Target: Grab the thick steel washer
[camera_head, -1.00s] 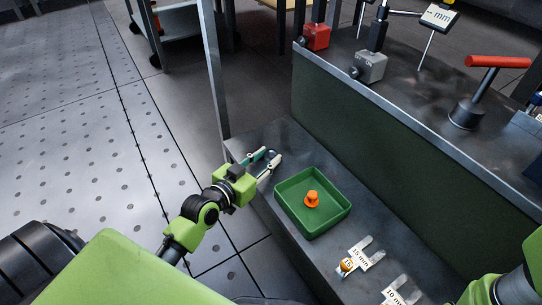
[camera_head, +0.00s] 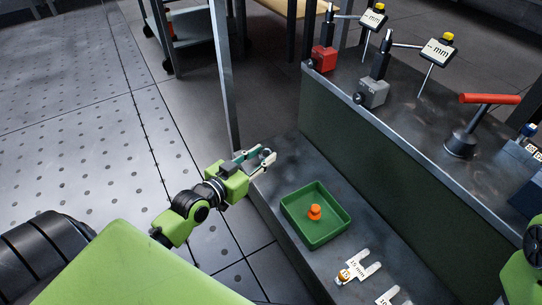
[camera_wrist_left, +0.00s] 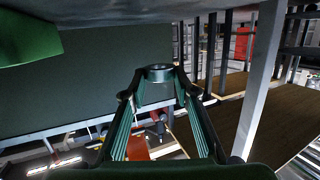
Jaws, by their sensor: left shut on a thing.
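My left gripper (camera_head: 264,158) is at the far end of the low grey bench, beyond the green tray (camera_head: 289,211). In the left wrist view its two fingers (camera_wrist_left: 159,83) are shut on a small dark ring, the thick steel washer (camera_wrist_left: 159,73). The washer's round hole shows between the fingertips. In the head view the washer is small and partly covered by the fingers. The washer is outside the tray. My right gripper is out of view; only a green part of my right arm shows at the right edge.
An orange knobbed piece (camera_head: 314,212) stands in the tray. Marked fork-shaped gauges (camera_head: 361,265) lie nearer on the bench. A dark green panel (camera_head: 345,135) rises behind, below an upper surface with indicator stands and a red-handled tool (camera_head: 463,143). A metal post (camera_head: 226,75) stands behind my gripper.

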